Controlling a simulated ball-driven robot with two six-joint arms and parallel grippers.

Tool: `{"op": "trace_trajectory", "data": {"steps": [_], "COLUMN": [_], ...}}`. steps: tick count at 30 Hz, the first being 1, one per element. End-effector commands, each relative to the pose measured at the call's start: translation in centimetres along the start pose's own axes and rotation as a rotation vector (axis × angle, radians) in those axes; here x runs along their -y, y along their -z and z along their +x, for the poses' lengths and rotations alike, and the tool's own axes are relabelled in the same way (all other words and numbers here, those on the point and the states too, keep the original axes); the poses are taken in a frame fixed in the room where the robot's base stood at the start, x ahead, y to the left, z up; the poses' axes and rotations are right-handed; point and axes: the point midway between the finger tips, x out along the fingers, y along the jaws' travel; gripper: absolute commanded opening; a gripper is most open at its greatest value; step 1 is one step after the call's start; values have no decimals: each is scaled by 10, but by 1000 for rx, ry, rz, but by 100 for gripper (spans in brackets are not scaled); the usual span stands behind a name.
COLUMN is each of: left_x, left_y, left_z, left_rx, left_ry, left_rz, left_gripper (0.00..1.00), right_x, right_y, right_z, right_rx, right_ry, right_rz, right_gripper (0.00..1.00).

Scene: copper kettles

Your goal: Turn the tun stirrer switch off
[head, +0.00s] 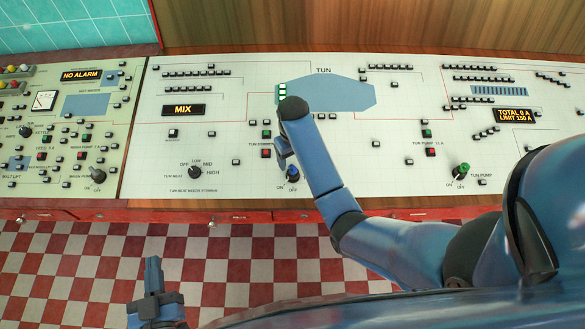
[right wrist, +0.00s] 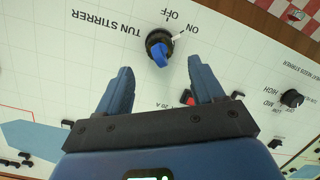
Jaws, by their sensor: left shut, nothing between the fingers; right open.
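The tun stirrer switch (head: 293,174) is a blue-topped rotary knob on the white panel, beside my right gripper in the head view. In the right wrist view the blue and black knob (right wrist: 159,48) shows upside down with its TUN STIRRER, ON and OFF labels. A white mark at its edge lies towards ON. My right gripper (head: 287,157) is open, and its two blue fingers (right wrist: 158,78) point at the knob, which is beyond the tips, not between them. My left gripper (head: 153,268) is shut and empty, low over the floor in front of the panel.
The heat selector (head: 195,172) stands left of the stirrer switch, and the green tun pump knob (head: 462,169) stands far right. A red button (head: 265,153) and a green one sit close by. My right arm hides part of the panel.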

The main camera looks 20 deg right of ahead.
Motion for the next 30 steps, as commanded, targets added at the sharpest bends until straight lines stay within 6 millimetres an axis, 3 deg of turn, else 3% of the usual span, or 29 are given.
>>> {"op": "trace_trajectory", "data": {"steps": [6, 12, 26, 30], "left_x": [0, 0, 0, 0], "left_y": [5, 7, 7, 7], "left_z": [0, 0, 0, 0], "left_rx": [0, 0, 0, 0], "left_ry": [0, 0, 0, 0], "left_rz": [0, 0, 0, 0], "left_gripper": [0, 0, 0, 0], "right_x": [0, 0, 0, 0], "right_y": [-1, 0, 0, 0], "right_z": [35, 58, 68, 68], "right_rx": [3, 0, -2, -2], "right_ry": [0, 0, 0, 0], "right_rz": [0, 0, 0, 0], "right_gripper": [67, 67, 67, 48]}}
